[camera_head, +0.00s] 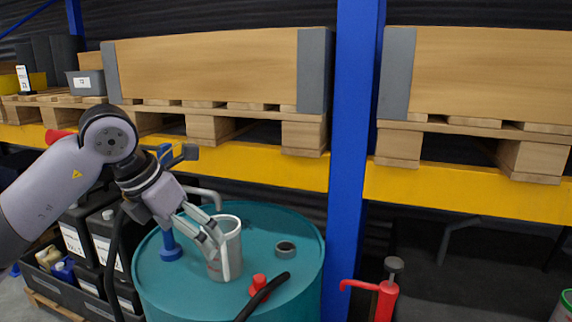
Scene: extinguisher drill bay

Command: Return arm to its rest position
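My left arm comes in from the left, and its gripper (216,240) points down and to the right over the teal drum (160,285). Its two pale fingers overlap the near left side of a light grey cup (230,255) standing upright on the drum lid. I cannot tell whether the fingers touch the cup or how far apart they are. My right gripper is not in view.
A red cap (259,283), a small dark round fitting (286,248) and a blue fitting (171,248) are on the drum. A blue post (349,150) stands to its right. Behind runs a yellow rack beam (260,166). A red pump (384,298) is lower right.

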